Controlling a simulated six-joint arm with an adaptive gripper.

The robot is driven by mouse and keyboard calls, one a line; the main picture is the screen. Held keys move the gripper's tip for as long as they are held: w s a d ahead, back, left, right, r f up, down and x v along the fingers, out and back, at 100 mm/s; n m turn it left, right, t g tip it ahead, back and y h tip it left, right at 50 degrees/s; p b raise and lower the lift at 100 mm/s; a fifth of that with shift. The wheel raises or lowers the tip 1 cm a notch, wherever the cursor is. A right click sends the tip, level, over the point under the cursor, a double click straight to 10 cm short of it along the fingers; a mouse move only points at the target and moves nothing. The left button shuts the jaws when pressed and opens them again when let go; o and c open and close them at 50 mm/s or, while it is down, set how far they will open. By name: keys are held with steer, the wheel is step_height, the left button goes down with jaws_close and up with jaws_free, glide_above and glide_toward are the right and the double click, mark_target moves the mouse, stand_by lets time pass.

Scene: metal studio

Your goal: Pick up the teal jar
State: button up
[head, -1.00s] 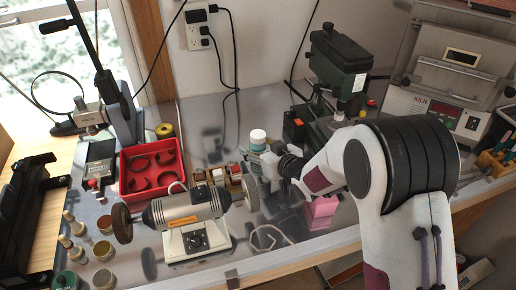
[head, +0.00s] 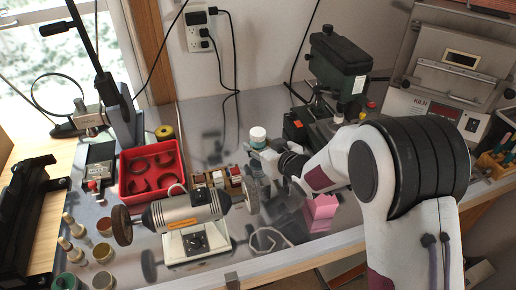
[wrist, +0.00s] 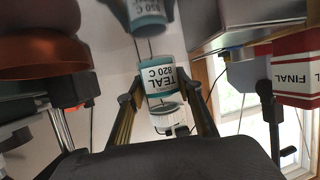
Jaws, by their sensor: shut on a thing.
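The teal jar has a white lid and a white label. In the head view the jar (head: 258,133) shows just above the end of my gripper (head: 263,151), which partly hides it. In the wrist view the picture is upside down, and the jar (wrist: 158,82) sits between the two fingers of my gripper (wrist: 164,84), with its lid toward the camera's lower edge. The fingers are shut on it. A mirrored teal jar shape (wrist: 146,22) shows beyond its base with a gap between, so the jar is held off the shiny bench.
A bench grinder (head: 188,214) stands left of my gripper, one wheel close by. A wooden rack of small containers (head: 218,180) is behind it. A red tray (head: 129,192) lies left. A drill press (head: 338,65) stands behind right; a pink block (head: 320,212) is in front.

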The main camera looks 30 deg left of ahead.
mark_target(259, 132)
steer(key=shift+r, duration=4.25)
